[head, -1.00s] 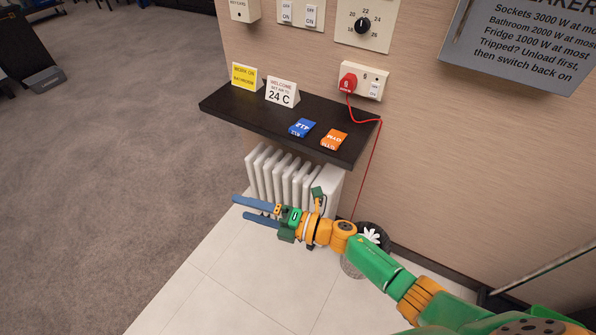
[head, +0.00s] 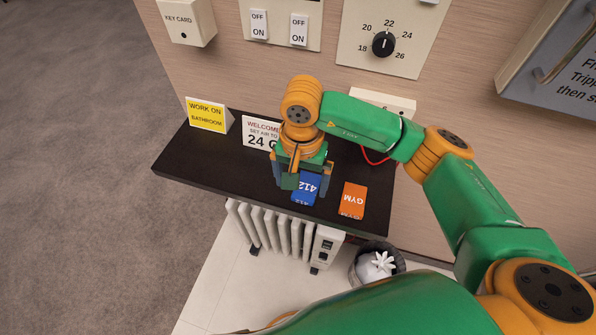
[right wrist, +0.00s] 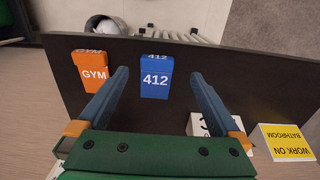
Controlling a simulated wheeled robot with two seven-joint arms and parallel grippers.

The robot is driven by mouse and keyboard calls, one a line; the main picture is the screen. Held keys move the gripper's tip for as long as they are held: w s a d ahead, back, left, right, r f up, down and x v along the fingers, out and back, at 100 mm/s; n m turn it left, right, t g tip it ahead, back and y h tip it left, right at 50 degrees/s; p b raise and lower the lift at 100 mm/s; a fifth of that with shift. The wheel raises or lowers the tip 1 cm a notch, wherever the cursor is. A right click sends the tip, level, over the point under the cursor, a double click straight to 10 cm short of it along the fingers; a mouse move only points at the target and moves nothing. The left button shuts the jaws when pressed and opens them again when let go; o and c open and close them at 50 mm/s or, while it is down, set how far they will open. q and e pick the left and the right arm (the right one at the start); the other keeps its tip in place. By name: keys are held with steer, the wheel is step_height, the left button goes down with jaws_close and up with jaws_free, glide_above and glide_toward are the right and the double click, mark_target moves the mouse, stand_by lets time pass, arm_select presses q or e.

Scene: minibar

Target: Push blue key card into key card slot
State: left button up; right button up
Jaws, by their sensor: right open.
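The blue key card (head: 306,189), marked 412, lies on the dark shelf (head: 215,163). In the right wrist view the blue card (right wrist: 156,78) shows between the two fingers. My right gripper (head: 296,190) is over the shelf, pointing down at the card. Its fingers (right wrist: 158,90) are apart, one on each side of the card, and not closed on it. The key card slot box (head: 186,20), labelled KEY CARD, is on the wall at the upper left. My left gripper is not in view.
An orange GYM card (head: 353,199) lies right of the blue card. A yellow sign (head: 207,115) and a white welcome sign (head: 260,132) stand on the shelf. Switches (head: 279,25) and a dial (head: 383,44) are on the wall. A radiator (head: 275,230) stands below.

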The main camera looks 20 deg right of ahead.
mark_target(302, 200)
steer(key=shift+s+f+p, duration=0.7)
steer(key=shift+f+p, duration=0.1)
steer(key=shift+f, duration=0.2)
step_height(302, 200, down, 3)
steer(key=shift+r, duration=0.15)
steer(key=shift+w+f, duration=0.2)
steer(key=shift+f, duration=0.1)
steer(key=shift+w, duration=0.15)
steer(key=shift+c, duration=0.9)
steer(key=c, duration=1.1)
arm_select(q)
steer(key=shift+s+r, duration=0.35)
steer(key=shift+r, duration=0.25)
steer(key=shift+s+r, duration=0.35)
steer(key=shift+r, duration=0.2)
arm_select(e)
steer(key=shift+c, duration=0.5)
